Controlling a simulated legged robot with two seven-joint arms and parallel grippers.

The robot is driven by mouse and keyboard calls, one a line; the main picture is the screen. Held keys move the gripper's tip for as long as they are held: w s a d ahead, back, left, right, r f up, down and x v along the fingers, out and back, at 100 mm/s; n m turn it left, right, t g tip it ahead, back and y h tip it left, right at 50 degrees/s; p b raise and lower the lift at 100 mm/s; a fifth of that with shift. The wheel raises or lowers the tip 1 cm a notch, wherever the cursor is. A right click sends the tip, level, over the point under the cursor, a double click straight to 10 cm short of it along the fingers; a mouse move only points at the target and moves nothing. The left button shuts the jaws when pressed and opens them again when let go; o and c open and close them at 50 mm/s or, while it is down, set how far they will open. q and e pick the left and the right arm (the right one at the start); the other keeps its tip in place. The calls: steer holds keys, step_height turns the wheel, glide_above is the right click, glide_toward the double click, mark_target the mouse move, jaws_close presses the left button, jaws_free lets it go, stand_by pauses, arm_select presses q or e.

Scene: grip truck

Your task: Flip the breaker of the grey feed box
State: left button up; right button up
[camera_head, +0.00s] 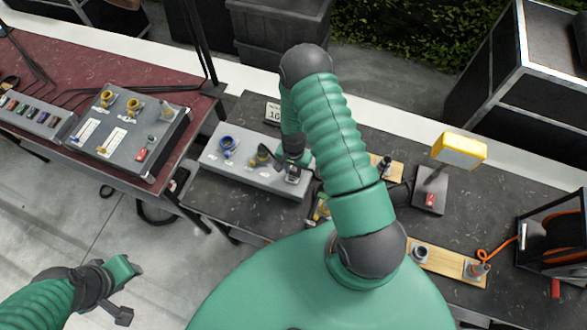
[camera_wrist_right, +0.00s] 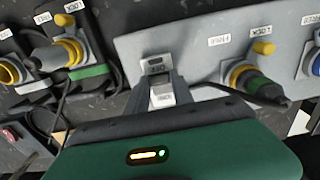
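The grey feed box (camera_head: 252,178) lies on the dark table in the middle of the head view, with a blue socket (camera_head: 227,145) and a yellow socket with a dark plug (camera_head: 262,156) on its face. My right gripper (camera_head: 294,168) is over the box's right end. Its fingers (camera_wrist_right: 158,88) stand apart on either side of the breaker; contact is unclear.
A second grey box (camera_head: 130,128) with sockets and switches sits on the red table to the left. A yellow-topped lamp (camera_head: 458,150), wooden boards (camera_head: 445,262) and an orange cable reel (camera_head: 555,240) are at the right.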

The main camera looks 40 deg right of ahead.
jaws_close()
steer(key=shift+w+d+f+y+b, duration=0.1)
steer(key=shift+w+d+y+b, duration=0.1)
steer(key=shift+y+b, duration=0.35)
steer(key=d+g+y+b, duration=0.1)
steer(key=y+b, duration=0.1)
steer(key=b, duration=0.5)
steer(key=w+d+g+y+b, duration=0.1)
steer(key=g+y+b, duration=0.1)
steer(key=b, duration=0.5)
steer(key=d+f+g+y+b, duration=0.1)
steer(key=y+b, duration=0.3)
steer(key=b, duration=0.3)
steer(key=shift+w+d+g, duration=0.25)
steer(key=shift+g, duration=0.15)
steer(key=shift+y+b, duration=0.45)
steer(key=shift+b, duration=0.05)
steer(key=shift+r, duration=0.15)
